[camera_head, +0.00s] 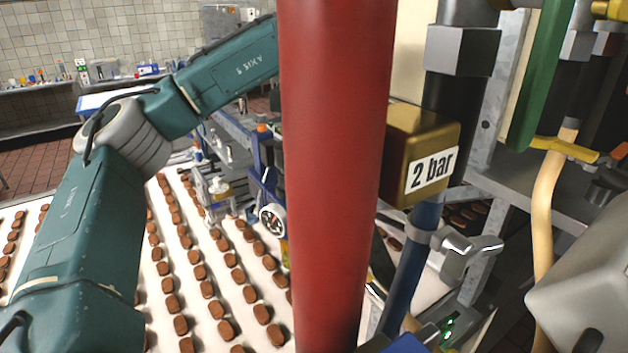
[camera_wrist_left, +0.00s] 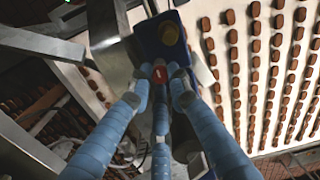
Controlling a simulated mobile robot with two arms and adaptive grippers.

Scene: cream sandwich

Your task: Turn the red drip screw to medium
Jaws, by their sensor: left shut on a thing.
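In the left wrist view, the red drip screw (camera_wrist_left: 159,75) is a small red piece between the tips of my left gripper (camera_wrist_left: 160,80). The blue ribbed fingers are shut on it. It sits beside a dark blue housing (camera_wrist_left: 148,42) with a round dull-yellow part. Any setting marks on the screw are hidden or too small to read. In the head view, my left arm reaches up and right behind a thick red pipe, and the left gripper is hidden there. My right gripper shows in neither view.
The red pipe (camera_head: 335,170) blocks the middle of the head view. Right of it are a brass block (camera_head: 420,150) marked "2 bar", a blue pipe (camera_head: 410,265) and a tan hose (camera_head: 543,210). A white conveyor (camera_head: 160,335) carries rows of brown biscuits. A gauge (camera_head: 272,219) stands above it.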

